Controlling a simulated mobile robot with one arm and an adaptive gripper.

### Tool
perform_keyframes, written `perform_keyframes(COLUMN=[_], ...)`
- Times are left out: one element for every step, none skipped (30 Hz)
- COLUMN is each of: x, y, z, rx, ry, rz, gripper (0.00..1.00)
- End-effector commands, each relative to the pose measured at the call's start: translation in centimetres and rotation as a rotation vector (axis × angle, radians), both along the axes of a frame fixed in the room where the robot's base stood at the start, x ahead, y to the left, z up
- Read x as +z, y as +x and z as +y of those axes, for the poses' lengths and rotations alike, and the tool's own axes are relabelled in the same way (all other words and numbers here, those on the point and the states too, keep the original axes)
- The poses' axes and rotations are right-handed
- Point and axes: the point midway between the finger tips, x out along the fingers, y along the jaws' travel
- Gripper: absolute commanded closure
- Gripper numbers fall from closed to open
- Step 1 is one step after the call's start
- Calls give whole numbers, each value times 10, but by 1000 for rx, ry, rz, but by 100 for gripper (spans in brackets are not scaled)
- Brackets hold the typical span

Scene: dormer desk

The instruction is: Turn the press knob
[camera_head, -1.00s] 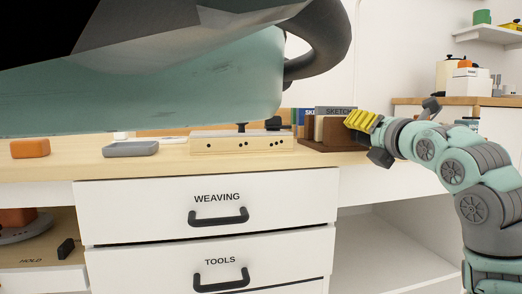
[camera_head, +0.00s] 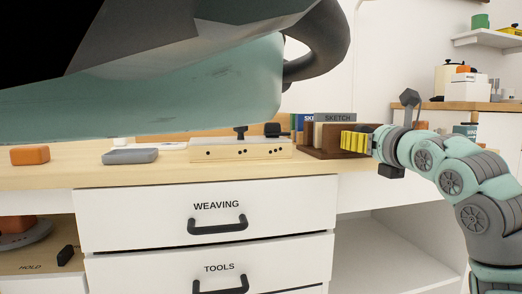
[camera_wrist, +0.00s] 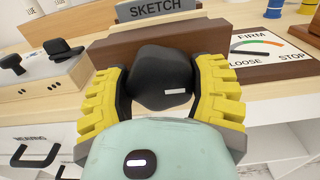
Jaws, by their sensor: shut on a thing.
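The press knob (camera_wrist: 163,72) is black with a short white mark on its lower right. In the wrist view it sits between the yellow fingers of my gripper (camera_wrist: 160,80), which are shut on it from both sides. Behind it is the dark brown wooden press (camera_wrist: 115,50), with a grey SKETCH label (camera_wrist: 158,9) above. In the head view my gripper (camera_head: 354,141) is at the right end of the press (camera_head: 322,152), and the knob is hidden there. A dial plate (camera_wrist: 262,45) marked FIRM, LOOSE and STOP lies right of the knob.
A pale wooden box (camera_head: 242,149) with black fittings stands left of the press. A grey tray (camera_head: 130,156) and an orange block (camera_head: 30,154) are farther left. Drawers marked WEAVING (camera_head: 270,212) and TOOLS are below. My own body covers the head view's upper left.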

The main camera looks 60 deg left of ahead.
Motion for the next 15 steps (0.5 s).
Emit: perform_keyframes(x=[-3, -3, -3, -3, -3, -3, -3, -3, -3, -3, -3, -3, -3, -3, -3], y=[1, 1, 1, 1, 1, 1, 1, 1, 1, 1, 1, 1, 1, 1, 1], z=[1, 0, 0, 0, 0, 0, 0, 0, 0, 0, 0, 0, 0, 0, 0], rx=[-1, -1, -1, -1, -1, -1, -1, -1, -1, -1, -2, -2, -2, -2, -2], ry=[-9, -10, -11, -12, -12, -12, -13, -13, -12, -12, -12, -12, -12, -12, -12], rz=[-2, -4, -6, -8, -9, -9, -10, -10, -9, -9, -9, -9, -8, -8, -8], gripper=[75, 75, 75, 75, 75, 75, 75, 75, 75, 75, 75, 75, 75, 75, 35])
